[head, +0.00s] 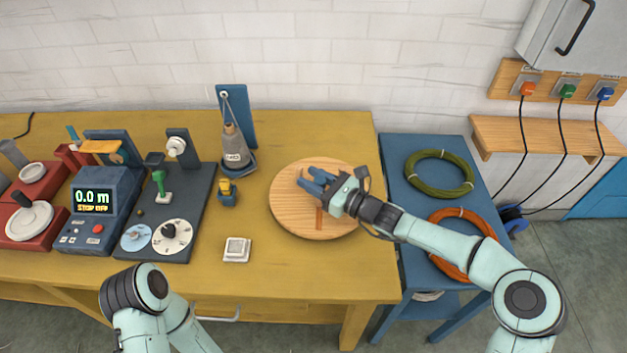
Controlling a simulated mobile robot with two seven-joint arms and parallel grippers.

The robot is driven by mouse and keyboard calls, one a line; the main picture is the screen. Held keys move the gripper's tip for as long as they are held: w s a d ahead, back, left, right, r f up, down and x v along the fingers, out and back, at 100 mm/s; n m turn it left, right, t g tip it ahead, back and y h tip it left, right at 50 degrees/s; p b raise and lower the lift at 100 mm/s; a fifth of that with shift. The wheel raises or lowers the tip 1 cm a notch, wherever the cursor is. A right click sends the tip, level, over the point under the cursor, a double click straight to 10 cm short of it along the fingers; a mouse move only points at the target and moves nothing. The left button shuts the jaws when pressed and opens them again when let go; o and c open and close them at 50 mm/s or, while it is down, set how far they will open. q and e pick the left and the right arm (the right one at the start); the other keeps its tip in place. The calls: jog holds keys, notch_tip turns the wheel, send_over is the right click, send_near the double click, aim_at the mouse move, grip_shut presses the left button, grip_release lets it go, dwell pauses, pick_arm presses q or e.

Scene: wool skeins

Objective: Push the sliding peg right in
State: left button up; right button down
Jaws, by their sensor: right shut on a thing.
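A round wooden disc (287,213) lies on the right part of the yellow table. A short red-brown strip (319,218), perhaps a slot, shows on its near half. My right gripper (309,183) reaches in from the right over the disc, its blue fingers closed low near the disc's middle. It is shut on what seems to be the sliding peg, which the fingers and hand hide. How far in the peg sits cannot be seen. My left arm shows at the bottom left, with its gripper out of view.
A cone of yarn (234,148) on a blue stand and a small yellow-and-blue item (227,191) stand left of the disc. A white square block (237,249) lies nearer. A counter box (95,215) stands further left. A blue side table (398,150) holds green and orange coils.

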jog(key=shift+d, duration=0.1)
jog(key=c, duration=0.8)
grip_release()
jog(key=shift+s, duration=0.1)
jog(key=p+v, duration=0.1)
jog(key=v, duration=1.2)
jog(key=shift+d, duration=0.2)
jog(key=shift+s, duration=0.1)
